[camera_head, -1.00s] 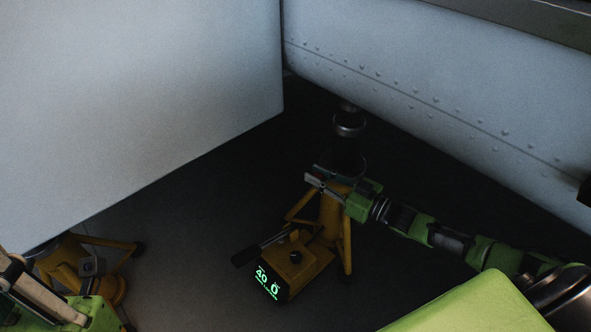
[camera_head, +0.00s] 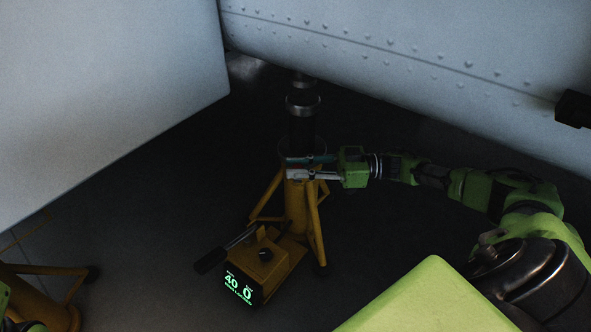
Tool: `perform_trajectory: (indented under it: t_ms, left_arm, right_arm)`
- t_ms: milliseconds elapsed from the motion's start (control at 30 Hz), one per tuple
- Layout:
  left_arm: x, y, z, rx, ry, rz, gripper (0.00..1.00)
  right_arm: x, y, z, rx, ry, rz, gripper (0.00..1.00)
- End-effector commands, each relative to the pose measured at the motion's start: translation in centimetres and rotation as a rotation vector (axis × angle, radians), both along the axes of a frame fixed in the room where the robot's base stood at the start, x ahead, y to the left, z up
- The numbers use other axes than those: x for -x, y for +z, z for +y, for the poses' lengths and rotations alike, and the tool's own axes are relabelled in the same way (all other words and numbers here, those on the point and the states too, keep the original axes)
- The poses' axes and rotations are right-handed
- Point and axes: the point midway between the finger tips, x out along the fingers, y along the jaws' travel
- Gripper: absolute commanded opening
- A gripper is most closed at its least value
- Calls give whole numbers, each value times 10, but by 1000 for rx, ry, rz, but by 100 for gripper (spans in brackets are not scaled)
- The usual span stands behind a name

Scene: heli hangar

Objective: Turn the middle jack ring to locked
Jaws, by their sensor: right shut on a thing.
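The yellow tripod jack (camera_head: 297,207) stands on the dark floor in the middle of the head view, with its dark post rising to the grey hull above. The jack ring (camera_head: 289,149) is a dark rim around the post at the top of the yellow body, partly hidden. My right gripper (camera_head: 304,167) reaches in from the right and is shut on the ring at the front of the post. Whether the ring stands at locked cannot be read. My left gripper is not in view.
A lit green display (camera_head: 238,289) on the jack's pump box shows 40 and 0. The pump handle (camera_head: 226,249) sticks out left. Another yellow jack (camera_head: 45,303) is at lower left. A pale panel (camera_head: 100,100) fills the upper left; the riveted hull (camera_head: 430,70) hangs above.

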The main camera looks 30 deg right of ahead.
Motion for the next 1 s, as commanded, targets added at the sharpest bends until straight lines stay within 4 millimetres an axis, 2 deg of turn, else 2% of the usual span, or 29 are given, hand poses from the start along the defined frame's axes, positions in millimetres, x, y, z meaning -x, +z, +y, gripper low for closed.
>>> perform_trajectory:
  t_ms: [267,300,367,767,867,1000]
  left_arm:
    - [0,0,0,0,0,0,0]
    - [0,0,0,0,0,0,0]
    - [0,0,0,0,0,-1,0]
    - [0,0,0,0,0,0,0]
    - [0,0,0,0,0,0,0]
    - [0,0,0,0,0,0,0]
  right_arm:
    - [1,-1,-1,3,2,2,0]
    - [1,-1,-1,3,2,2,21]
    - [1,-1,-1,3,2,2,37]
    - [2,-1,-4,3,0,1,37]
    - [8,-1,-13,6,-1,2,37]
    - [23,-2,-37,5,-3,3,37]
